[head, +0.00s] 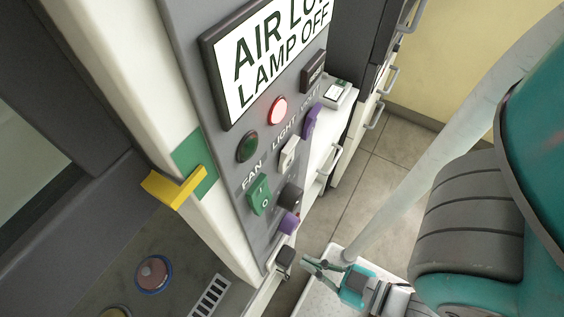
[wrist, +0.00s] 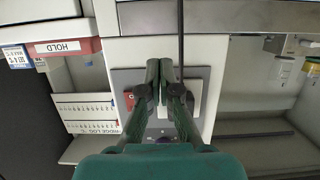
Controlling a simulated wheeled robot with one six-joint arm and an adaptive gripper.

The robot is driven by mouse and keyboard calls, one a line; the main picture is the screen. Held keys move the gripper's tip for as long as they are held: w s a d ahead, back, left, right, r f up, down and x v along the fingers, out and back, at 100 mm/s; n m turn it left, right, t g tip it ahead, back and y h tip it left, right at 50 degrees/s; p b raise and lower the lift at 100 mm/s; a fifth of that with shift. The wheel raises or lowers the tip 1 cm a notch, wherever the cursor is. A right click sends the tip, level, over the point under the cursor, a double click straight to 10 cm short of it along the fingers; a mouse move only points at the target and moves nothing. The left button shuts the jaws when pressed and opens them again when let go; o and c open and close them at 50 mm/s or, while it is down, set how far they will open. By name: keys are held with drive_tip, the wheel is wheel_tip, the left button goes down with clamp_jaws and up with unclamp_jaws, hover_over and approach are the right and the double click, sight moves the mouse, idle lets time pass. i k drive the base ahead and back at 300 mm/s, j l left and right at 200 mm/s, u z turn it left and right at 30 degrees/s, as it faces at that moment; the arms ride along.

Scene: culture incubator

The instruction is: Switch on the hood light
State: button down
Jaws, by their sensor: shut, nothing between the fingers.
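The hood's grey control panel (head: 225,150) is on the left in the head view, with a sign reading "LAMP OFF" (head: 268,60). The white rocker switch (head: 289,153) sits under the "LIGHT" label, between the green "FAN" switch (head: 259,194) and a purple switch (head: 312,121). My gripper (head: 309,262) is low, below and right of the panel's bottom end, clear of the white switch. In the wrist view my gripper (wrist: 166,66) is shut and empty, its fingers together in front of a grey plate (wrist: 118,80). I cannot tell the white switch's position.
A red lamp (head: 278,110) is lit and a green lamp (head: 247,147) is dark. A yellow bracket (head: 174,188) juts out left of the panel. Floor (head: 385,165) shows beyond.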

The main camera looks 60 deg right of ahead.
sight(287, 153)
drive_tip(key=k+l+u, duration=0.15)
drive_tip(key=l, duration=0.15)
drive_tip(key=k+l+u, duration=0.1)
drive_tip(key=l, duration=0.2)
drive_tip(key=k+l+z, duration=0.1)
drive_tip(key=k+l, duration=0.15)
drive_tip(key=k, duration=0.15)
drive_tip(key=k+l+z, duration=0.1)
drive_tip(key=k+l, duration=0.15)
drive_tip(key=k, duration=0.1)
